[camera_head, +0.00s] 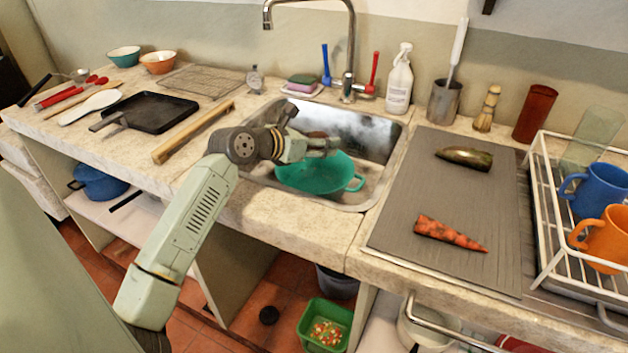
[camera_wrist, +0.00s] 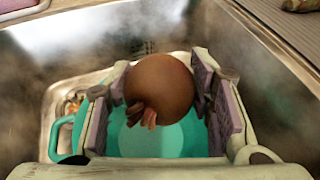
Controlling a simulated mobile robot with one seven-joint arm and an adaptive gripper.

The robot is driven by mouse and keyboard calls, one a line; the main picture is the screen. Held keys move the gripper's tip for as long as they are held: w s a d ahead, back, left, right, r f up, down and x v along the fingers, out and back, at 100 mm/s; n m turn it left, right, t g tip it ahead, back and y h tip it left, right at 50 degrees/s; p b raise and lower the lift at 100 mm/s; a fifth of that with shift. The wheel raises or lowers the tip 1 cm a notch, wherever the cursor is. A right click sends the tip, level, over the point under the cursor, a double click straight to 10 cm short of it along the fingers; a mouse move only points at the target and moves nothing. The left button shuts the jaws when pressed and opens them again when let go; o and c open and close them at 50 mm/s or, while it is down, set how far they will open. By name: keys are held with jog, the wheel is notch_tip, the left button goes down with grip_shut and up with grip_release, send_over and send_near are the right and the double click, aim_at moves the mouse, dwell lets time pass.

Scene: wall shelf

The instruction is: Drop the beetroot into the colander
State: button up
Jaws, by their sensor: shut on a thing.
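The beetroot (camera_wrist: 160,82) is a round brown-red root with cut stalks, seen between the two finger pads in the wrist view. My gripper (camera_head: 322,146) is shut on it, over the sink; the gripper's fingers also flank it in the wrist view (camera_wrist: 163,100). The teal colander (camera_head: 318,178) with side handles sits in the sink basin under my gripper. In the wrist view the colander (camera_wrist: 66,130) shows below and behind the beetroot. In the head view my gripper hides most of the beetroot and part of the colander.
The metal sink (camera_head: 372,138) has raised walls around the colander, and a tap (camera_head: 350,50) stands behind it. A grey drainboard (camera_head: 400,225) at right bears a carrot (camera_head: 448,234) and a dark vegetable (camera_head: 464,158).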

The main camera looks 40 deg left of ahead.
jog(key=shift+f, duration=0.85)
jog(key=o, duration=1.3)
jog(key=shift+c, duration=0.2)
jog(key=v, duration=1.2)
